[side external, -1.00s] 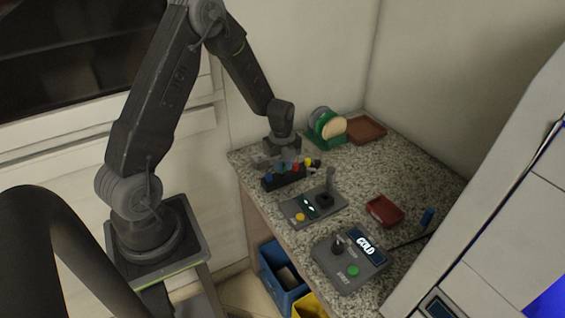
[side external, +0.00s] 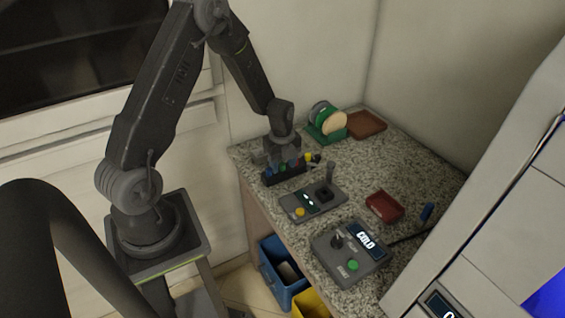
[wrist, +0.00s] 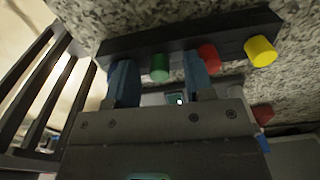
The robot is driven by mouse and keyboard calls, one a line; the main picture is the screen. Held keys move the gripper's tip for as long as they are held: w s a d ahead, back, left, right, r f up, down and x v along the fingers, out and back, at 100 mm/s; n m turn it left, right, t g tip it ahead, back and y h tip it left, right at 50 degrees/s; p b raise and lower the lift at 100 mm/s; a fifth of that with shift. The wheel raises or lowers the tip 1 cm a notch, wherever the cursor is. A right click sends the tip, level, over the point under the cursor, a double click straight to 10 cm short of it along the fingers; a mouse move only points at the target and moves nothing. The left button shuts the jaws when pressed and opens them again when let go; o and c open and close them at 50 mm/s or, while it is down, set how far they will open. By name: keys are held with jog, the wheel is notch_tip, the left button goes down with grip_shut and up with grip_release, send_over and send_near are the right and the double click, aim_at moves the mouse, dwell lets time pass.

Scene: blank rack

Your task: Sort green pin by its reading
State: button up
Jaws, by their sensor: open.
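The black rack (wrist: 235,38) holds a row of coloured pins near the counter's left edge; it also shows in the side view (side external: 292,175). The green pin (wrist: 160,68) stands in the rack, between a red pin (wrist: 208,58) and my gripper's left finger in the wrist view. My gripper (wrist: 160,76) is open, with one blue-tipped finger on each side of the green pin. Contact with the pin cannot be told. In the side view my gripper (side external: 280,158) is low over the rack and hides part of the pins.
A yellow pin (wrist: 260,50) stands at the rack's end. A grey device with a yellow button (side external: 299,211) and a console with a lit display (side external: 366,238) stand in front. A red tray (side external: 384,207), a brown tray (side external: 366,125) and a green disc holder (side external: 327,136) surround clear counter.

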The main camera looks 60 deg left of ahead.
aim_at(282, 164)
notch_tip(282, 164, up, 14)
jog(key=shift+a, duration=0.15)
dwell(0.5)
jog(key=shift+f, duration=0.1)
jog(key=s+d+r+n+t, duration=0.3)
jog(key=s+d+r+n, duration=0.3)
jog(key=d+r+n, duration=0.35)
jog(key=s+d+r+n+t, duration=0.2)
jog(key=s+d+r+n, duration=0.3)
jog(key=s+d+n, duration=0.3)
jog(key=s+n, duration=0.1)
jog(key=s, duration=0.2)
jog(key=shift+s+t, duration=0.25)
jog(key=shift+t, duration=0.05)
